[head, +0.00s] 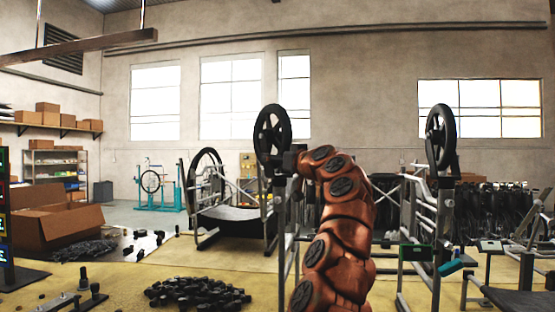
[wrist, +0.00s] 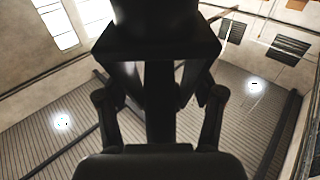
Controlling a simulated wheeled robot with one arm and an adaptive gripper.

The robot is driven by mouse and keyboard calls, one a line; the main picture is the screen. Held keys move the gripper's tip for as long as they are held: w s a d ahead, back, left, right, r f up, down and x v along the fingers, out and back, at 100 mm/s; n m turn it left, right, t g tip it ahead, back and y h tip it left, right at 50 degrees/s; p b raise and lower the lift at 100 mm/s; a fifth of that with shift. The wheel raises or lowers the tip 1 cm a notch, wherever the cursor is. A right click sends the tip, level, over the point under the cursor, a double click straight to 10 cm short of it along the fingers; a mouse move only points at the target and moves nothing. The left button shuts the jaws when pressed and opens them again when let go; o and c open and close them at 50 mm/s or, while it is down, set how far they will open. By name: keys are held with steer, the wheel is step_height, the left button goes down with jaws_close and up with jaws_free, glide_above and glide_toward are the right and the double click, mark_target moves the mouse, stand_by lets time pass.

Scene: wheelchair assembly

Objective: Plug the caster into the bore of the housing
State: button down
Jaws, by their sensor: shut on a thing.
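The caster, a black spoked wheel (head: 272,131), stands upright at the top of my copper-coloured arm in the head view. My gripper (head: 290,161) is at its lower right, small and dark there. In the wrist view the dark fingers of my gripper (wrist: 160,92) are closed in on a large dark part, which hides the contact. A wheelchair frame (head: 418,215) stands behind my arm, with a second black wheel (head: 440,134) at its top right. The housing's bore cannot be made out; my arm covers part of the frame. I cannot tell whether the caster touches the frame.
A pile of small black parts (head: 198,292) lies at the lower left. A cardboard box (head: 60,225) stands at the far left. Another wheelchair (head: 225,212) stands behind, left of my arm. A bench with green and teal pieces (head: 450,267) is at the right.

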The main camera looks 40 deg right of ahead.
steer(key=shift+c, duration=1.5)
jaws_free()
steer(key=shift+o, duration=1.1)
steer(key=shift+f, duration=0.1)
steer(key=shift+s, duration=0.2)
